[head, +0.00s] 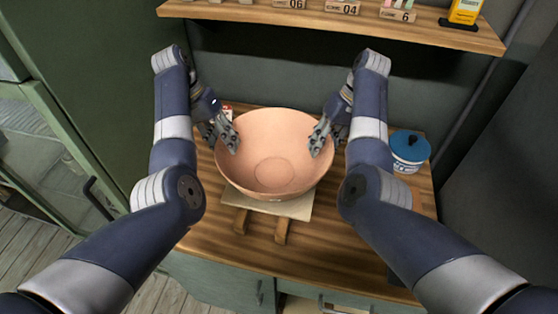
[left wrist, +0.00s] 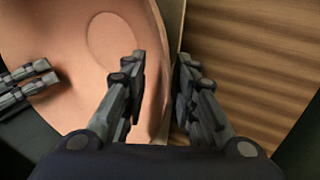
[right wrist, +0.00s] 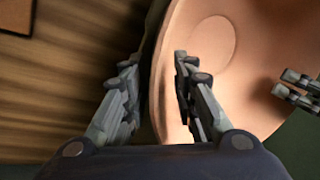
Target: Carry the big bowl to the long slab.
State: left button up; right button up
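The big bowl (head: 275,150) is wide, pinkish terracotta and upright. It stands on a pale square board (head: 290,207) on the wooden counter. My left gripper (head: 232,142) is at the bowl's left rim, and my right gripper (head: 320,142) is at its right rim. In the left wrist view, the fingers (left wrist: 158,80) stand apart, one inside the bowl and one outside. In the right wrist view, the fingers (right wrist: 158,80) straddle the opposite wall the same way, with gaps showing. I cannot identify a long slab for certain.
A white jar with a blue lid (head: 410,150) stands right of my right arm. Two wooden bars (head: 281,231) stick out from under the board. A shelf (head: 330,20) with small items hangs above the counter. The counter front (head: 330,255) is clear.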

pick_arm(q)
jog(key=shift+v, duration=1.1)
jog(key=shift+r, duration=0.45)
pick_arm(e)
jog(key=shift+r, duration=0.1)
pick_arm(q)
jog(key=v, duration=0.5)
jog(key=shift+a+r, duration=0.3)
jog(key=shift+r, duration=0.05)
pick_arm(e)
jog(key=v, duration=1.1)
jog(key=shift+r, duration=0.4)
jog(key=shift+d, duration=0.15)
